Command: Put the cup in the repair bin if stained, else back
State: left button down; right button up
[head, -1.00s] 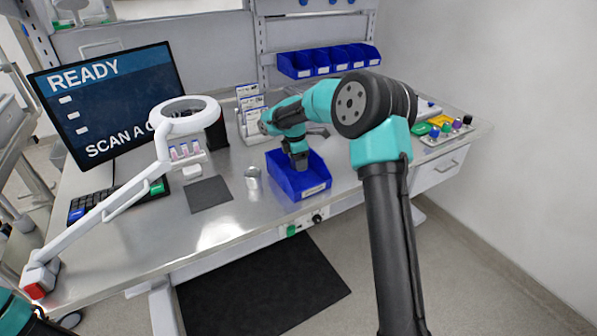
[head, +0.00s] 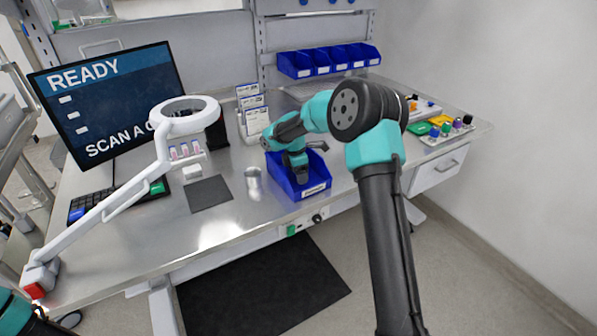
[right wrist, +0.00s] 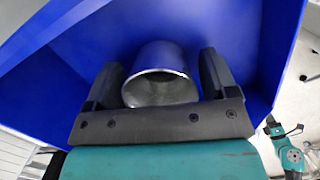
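In the head view my right gripper (head: 299,177) reaches down into a blue bin (head: 315,188) with a white label on its front. In the right wrist view a grey metal cup (right wrist: 160,88) sits between the two fingers of my right gripper (right wrist: 162,78), its open mouth facing the camera. The fingers lie close along both sides of the cup; whether they press on it I cannot tell. Blue bin walls (right wrist: 265,50) surround them. Another silver cup (head: 254,183) stands on the bench just left of the bin. I see no clear stain. My left gripper is out of view.
A dark square mat (head: 209,193) lies left of the silver cup. A ring magnifier lamp (head: 185,116) and a monitor (head: 108,100) stand further left. Card holders (head: 253,118) stand behind the bin. Small blue bins (head: 328,61) hang at the back.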

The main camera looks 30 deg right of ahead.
jog(key=shift+o, duration=0.7)
jog(key=shift+r, duration=0.2)
notch_tip(320, 180, up, 12)
jog(key=a, duration=0.1)
jog(key=shift+w+a, duration=0.15)
jog(key=shift+a, duration=0.05)
